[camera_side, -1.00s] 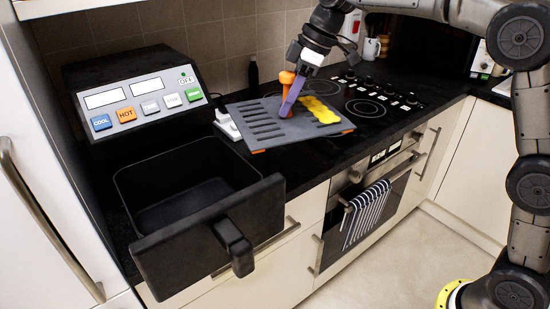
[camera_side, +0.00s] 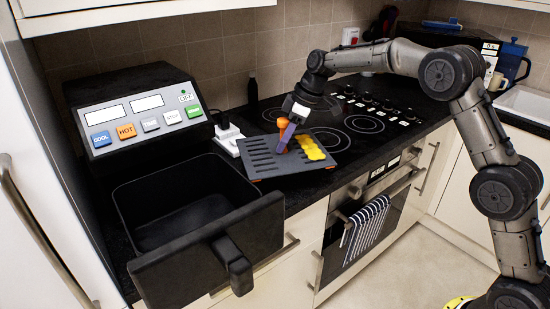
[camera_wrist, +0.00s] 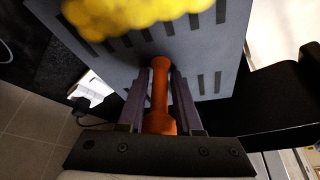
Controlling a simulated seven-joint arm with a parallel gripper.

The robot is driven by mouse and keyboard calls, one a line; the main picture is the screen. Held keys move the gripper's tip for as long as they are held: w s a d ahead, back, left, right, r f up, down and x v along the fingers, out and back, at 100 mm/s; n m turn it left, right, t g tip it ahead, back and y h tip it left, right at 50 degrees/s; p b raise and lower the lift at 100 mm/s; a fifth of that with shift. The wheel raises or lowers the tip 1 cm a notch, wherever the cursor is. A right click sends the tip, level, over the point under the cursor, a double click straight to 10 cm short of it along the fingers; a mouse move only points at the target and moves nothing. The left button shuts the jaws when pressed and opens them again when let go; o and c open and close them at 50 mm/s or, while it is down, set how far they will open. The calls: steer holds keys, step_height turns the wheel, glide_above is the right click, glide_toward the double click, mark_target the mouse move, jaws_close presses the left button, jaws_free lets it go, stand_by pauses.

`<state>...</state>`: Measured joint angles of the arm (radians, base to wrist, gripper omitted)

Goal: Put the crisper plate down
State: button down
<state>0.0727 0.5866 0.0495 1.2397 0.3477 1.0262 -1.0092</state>
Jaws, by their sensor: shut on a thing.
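The crisper plate (camera_side: 262,158) is a dark grey slotted plate with yellow food (camera_side: 308,146) on its right side and an orange upright handle (camera_side: 283,123). My gripper (camera_side: 285,146) is above the plate, its purple fingers shut around the handle. The wrist view shows the handle (camera_wrist: 160,88) between both fingers, with the plate (camera_wrist: 205,45) beyond. The plate is near level, over the black worktop between the fryer and the hob, its front close to the worktop edge. I cannot tell whether its underside touches the worktop.
The air fryer (camera_side: 135,112) stands at left with its empty drawer (camera_side: 255,232) pulled out, left of the plate. A white power strip with a plug (camera_side: 228,138) lies behind the plate's left side. The hob (camera_side: 365,124) is at right. A dark bottle (camera_side: 252,92) stands by the wall.

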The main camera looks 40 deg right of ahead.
mark_target(276, 146)
steer(key=w+f, duration=0.3)
steer(key=f, duration=0.1)
steer(key=shift+w+a, duration=0.1)
steer(key=shift+w, duration=0.05)
steer(key=shift+w+f, duration=0.1)
steer(key=shift+f, duration=1.45)
steer(key=shift+f, duration=0.3)
steer(key=c, duration=0.6)
jaws_free()
steer(key=shift+f, duration=0.15)
